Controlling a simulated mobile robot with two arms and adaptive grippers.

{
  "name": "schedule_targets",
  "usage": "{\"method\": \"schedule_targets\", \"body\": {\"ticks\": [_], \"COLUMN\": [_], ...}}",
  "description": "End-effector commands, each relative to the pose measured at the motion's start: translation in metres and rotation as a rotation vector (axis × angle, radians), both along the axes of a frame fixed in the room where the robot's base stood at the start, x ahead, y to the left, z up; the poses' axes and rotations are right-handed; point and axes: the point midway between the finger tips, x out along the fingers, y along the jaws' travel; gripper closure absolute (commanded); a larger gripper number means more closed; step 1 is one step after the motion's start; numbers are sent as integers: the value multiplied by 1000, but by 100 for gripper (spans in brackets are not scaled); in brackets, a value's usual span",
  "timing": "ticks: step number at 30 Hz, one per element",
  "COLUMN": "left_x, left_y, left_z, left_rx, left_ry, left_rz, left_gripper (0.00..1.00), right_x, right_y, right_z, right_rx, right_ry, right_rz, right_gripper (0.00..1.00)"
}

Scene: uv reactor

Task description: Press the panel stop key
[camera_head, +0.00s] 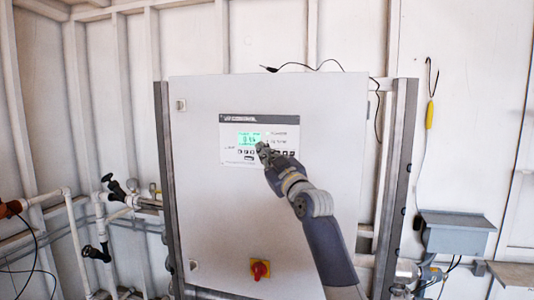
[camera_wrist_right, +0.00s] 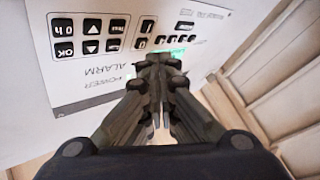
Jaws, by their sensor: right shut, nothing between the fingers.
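The control panel (camera_head: 230,122) is a pale label plate with a dark header, a lit green display (camera_head: 249,138) and small dark keys (camera_head: 245,152) below it. In the right wrist view the panel (camera_wrist_right: 100,10) appears turned over, with several black keys; a pair marked with short strokes or a circle (camera_wrist_right: 144,34) lies just beyond the fingers. I cannot read for certain which key is stop. My right gripper (camera_head: 264,151) is shut and empty, its tips (camera_wrist_right: 160,62) at or close to the panel, right of the display. Contact cannot be told. The fingers hide part of the panel.
The panel sits on a large grey cabinet door (camera_head: 215,215) with a red and yellow rotary switch (camera_head: 260,269) low down. Pipes and valves (camera_head: 118,192) stand at left. A grey box (camera_head: 455,232) hangs at right. Cables run over the cabinet top.

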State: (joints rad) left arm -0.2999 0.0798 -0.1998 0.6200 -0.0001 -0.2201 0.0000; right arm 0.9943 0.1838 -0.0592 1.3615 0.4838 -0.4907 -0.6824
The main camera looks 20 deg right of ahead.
Motion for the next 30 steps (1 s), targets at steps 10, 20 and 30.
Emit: {"method": "schedule_targets", "body": {"ticks": [10,20,30], "left_x": [0,0,0], "left_y": [0,0,0], "left_z": [7,11,11], "left_rx": [0,0,-1], "left_ry": [0,0,0], "left_rz": [0,0,0], "left_gripper": [60,60,60], "right_x": [-20,-41,-41], "right_y": [14,28,28], "right_z": [1,0,0], "right_rx": [-1,-1,-1], "right_ry": [-1,0,0], "right_rz": [1,0,0], "right_gripper": [100,100,100]}}
